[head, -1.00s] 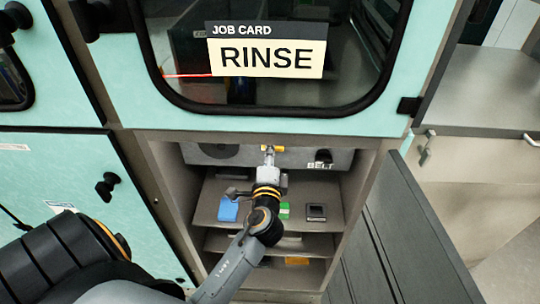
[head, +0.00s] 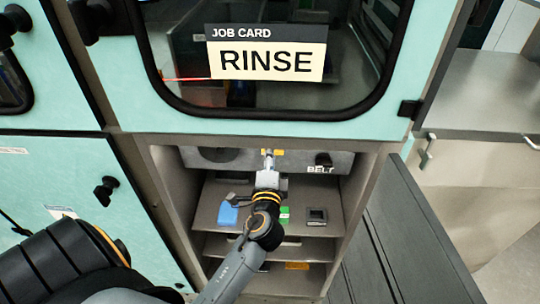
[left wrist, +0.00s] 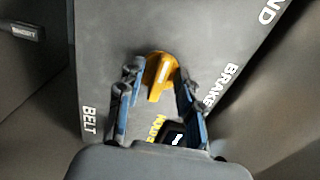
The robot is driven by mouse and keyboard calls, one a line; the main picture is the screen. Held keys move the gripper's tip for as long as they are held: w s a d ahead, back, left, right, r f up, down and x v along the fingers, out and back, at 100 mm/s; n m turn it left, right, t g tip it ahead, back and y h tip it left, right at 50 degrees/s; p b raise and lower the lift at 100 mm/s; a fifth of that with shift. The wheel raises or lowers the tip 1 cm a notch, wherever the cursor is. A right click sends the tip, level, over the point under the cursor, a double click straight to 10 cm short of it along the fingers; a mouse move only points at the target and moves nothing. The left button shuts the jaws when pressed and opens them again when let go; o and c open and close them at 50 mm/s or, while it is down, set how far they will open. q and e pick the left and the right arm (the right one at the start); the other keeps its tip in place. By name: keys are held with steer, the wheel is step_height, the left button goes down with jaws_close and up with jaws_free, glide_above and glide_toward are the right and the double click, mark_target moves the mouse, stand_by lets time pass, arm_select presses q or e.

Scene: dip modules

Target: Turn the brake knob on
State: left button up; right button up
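The brake knob (left wrist: 160,72) is a yellow-orange knob with a raised grip, on a dark grey panel beside the word BRAKE in the left wrist view. In the head view only a bit of yellow (head: 279,152) shows on the panel beside my gripper. My left gripper (head: 267,153) is at the panel inside the open lower bay. In the left wrist view its two blue-padded fingers (left wrist: 157,80) stand apart, one on each side of the knob. I cannot tell whether either touches it. My right gripper is not in view.
A black control (head: 323,159) sits by the BELT label, right of the gripper. Below, a shelf holds a blue item (head: 228,213), a green item (head: 284,214) and a dark square item (head: 317,216). An open grey door (head: 405,230) stands at right. A RINSE job card (head: 266,62) hangs above.

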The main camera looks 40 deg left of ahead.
arm_select(q)
steer(key=v, duration=1.2)
steer(key=s+d+f+g+h, duration=0.2)
steer(key=d+f+h, duration=0.1)
steer(key=f, duration=0.8)
steer(key=s+d+f+g+h, duration=0.1)
steer(key=d+f+g+h, duration=0.15)
steer(key=f, duration=0.95)
steer(key=s+d+f+g+h, duration=0.1)
steer(key=s+d+f+h, duration=0.15)
steer(key=f, duration=0.85)
steer(key=s+f+n+g+h, duration=0.1)
steer(key=s+f+n+g, duration=0.35)
steer(key=s+f, duration=0.8)
steer(key=s+a+f+n+g, duration=0.2)
steer(key=s+f, duration=0.3)
steer(key=s, duration=0.3)
steer(key=s+a+f+n+g, duration=0.2)
steer(key=s+f, duration=0.3)
steer(key=s, duration=0.3)
steer(key=shift+a+f+n+h, duration=0.15)
steer(key=shift+a+n+h, duration=0.2)
steer(key=shift+a, duration=0.2)
